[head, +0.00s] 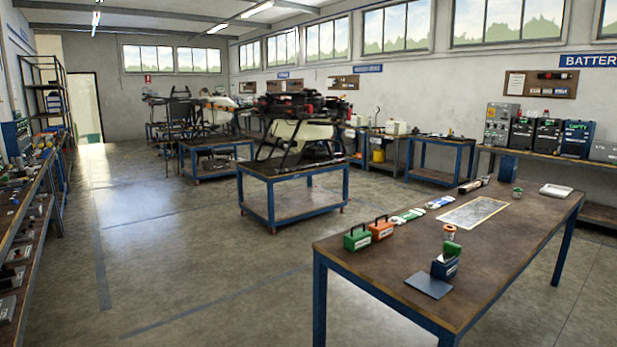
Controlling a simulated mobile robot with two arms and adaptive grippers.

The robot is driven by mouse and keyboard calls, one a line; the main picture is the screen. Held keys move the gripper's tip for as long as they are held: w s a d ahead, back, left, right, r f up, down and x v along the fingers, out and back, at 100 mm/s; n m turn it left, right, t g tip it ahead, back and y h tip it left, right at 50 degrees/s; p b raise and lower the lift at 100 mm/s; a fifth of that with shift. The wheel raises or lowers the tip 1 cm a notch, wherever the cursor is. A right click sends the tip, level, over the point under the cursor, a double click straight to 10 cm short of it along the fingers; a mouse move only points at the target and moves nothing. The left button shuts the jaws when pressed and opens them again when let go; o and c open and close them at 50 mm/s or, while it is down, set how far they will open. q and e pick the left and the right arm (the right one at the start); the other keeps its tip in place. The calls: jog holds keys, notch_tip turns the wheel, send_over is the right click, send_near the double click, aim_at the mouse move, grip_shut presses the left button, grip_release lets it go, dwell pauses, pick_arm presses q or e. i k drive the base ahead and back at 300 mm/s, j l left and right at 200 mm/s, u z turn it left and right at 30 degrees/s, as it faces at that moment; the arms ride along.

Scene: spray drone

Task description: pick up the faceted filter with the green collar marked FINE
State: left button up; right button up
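The brown-topped workbench (380,262) with blue legs stands at the lower right of the head view. All are too small to read any FINE marking or make out facets, so I cannot tell which is the filter. Neither of my grippers is in view.
A green case (357,239) and an orange case (381,230) stand at the bench's left edge. A pale perforated plate (473,213), a white tray (556,191) and a dark flat plate (428,285) lie on top. Open floor (190,260) lies left of the bench.

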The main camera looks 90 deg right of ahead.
aim_at(517, 191)
jog(key=z, duration=4.05)
jog(key=i+l+z, duration=0.25)
jog(key=i, duration=0.15)
jog(key=i+l+z, duration=0.25)
jog(key=i, duration=0.15)
jog(key=i+z, duration=0.5)
jog(key=i, duration=1.5)
jog(key=i+u, duration=0.15)
jog(key=i, duration=0.3)
jog(key=i+l+u, duration=0.1)
jog(key=i, duration=0.35)
jog(key=i+l+u, duration=0.15)
jog(key=i, duration=0.25)
jog(key=i+l+u, duration=0.15)
jog(key=i, duration=0.3)
